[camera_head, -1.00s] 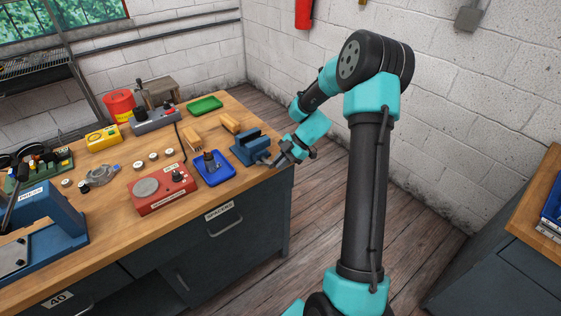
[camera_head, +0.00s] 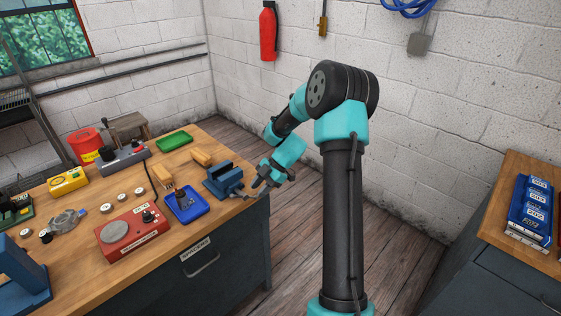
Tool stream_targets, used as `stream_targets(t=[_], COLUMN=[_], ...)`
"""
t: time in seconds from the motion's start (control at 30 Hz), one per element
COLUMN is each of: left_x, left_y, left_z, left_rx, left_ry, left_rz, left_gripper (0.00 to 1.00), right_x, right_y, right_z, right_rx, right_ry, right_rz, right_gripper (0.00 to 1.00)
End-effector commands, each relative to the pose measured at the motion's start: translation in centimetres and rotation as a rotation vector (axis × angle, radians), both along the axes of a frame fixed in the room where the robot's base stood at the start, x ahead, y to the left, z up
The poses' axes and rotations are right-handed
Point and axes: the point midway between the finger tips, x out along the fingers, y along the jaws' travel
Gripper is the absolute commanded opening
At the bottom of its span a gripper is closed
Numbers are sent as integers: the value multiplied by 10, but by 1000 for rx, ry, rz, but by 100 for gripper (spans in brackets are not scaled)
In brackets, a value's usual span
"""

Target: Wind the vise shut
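The blue vise (camera_head: 222,178) sits at the right end of the wooden bench. A gap shows between its jaws, though I cannot tell how wide it is. Its screw end and handle point toward the bench's right edge. My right gripper (camera_head: 258,184) is at that handle end, just past the bench edge. It looks to be at or touching the handle, but the fingers are small and dark, so I cannot tell whether they are closed on it. My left gripper is out of view.
A blue tray (camera_head: 201,211) with a dark part stands left of the vise. Wooden-handled brushes (camera_head: 202,157), a green tray (camera_head: 174,141) and a red device (camera_head: 131,232) are also on the bench (camera_head: 85,278). Blue boxes (camera_head: 531,207) lie on another bench at right.

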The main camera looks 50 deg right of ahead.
Motion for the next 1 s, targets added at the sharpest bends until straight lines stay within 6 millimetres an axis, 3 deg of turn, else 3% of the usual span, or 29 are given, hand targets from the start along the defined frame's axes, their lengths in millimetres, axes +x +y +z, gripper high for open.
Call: stream_targets(t=[0.7,1.0], left_x=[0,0], left_y=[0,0], left_z=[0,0], left_rx=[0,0], left_ry=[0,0], left_rz=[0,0], left_gripper=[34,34], right_x=[-36,-40], right_y=[-87,-98], right_z=[94,106], right_rx=[-3,-2], right_ry=[-3,-1], right_rz=[-4,-2], right_gripper=[35,35])
